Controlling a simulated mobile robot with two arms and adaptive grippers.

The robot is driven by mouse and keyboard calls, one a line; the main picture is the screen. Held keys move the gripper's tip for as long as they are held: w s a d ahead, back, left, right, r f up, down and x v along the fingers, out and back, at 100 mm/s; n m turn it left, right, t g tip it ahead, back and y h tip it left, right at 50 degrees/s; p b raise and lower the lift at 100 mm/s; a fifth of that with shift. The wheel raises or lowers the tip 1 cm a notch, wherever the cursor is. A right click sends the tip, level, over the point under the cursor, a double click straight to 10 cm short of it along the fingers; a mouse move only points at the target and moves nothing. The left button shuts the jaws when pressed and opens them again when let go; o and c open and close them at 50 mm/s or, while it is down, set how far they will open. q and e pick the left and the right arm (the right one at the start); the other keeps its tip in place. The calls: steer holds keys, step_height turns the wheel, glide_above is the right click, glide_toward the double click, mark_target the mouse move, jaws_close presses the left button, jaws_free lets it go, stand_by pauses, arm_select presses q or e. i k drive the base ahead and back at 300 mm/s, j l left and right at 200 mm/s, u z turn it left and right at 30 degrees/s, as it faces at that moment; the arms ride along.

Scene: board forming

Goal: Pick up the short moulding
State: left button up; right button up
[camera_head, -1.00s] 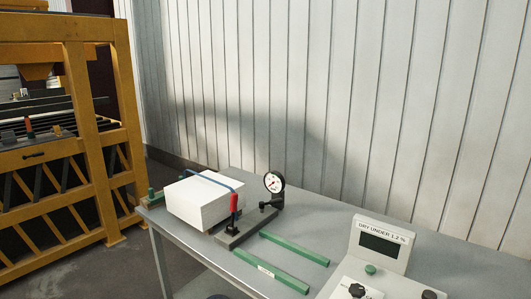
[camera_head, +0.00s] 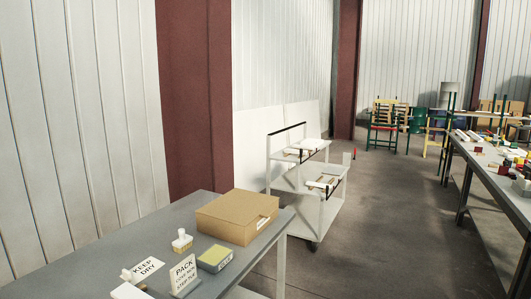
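I cannot make out a short moulding for certain in the head view. The near grey table (camera_head: 95,238) carries a closed-looking brown cardboard box (camera_head: 237,216) near its right end. Some small pale and wooden pieces lie on the shelves of a light grey cart (camera_head: 318,212), too small to identify. Neither of my grippers shows in this view.
A sign reading PACK (camera_head: 184,274), a KEEP DRY card (camera_head: 148,268) and a green-topped box (camera_head: 214,258) sit on the near table. A long table (camera_head: 483,180) with many small items stands at right. Open floor (camera_head: 375,225) lies between.

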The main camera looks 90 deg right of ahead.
mark_target(296, 152)
steer(key=z, duration=3.05)
steer(key=i+l+z, duration=0.35)
steer(key=i, duration=0.35)
steer(key=i+j+z, duration=0.1)
steer(key=i+z, duration=0.25)
steer(key=i, duration=3.35)
steer(key=i+l+u, duration=0.1)
steer(key=i, duration=0.6)
steer(key=i+l, duration=0.15)
steer(key=i, duration=0.6)
steer(key=i+u, duration=0.25)
steer(key=i, duration=1.25)
steer(key=i+u, duration=0.4)
steer(key=i+l+u, duration=0.2)
steer(key=u, duration=0.2)
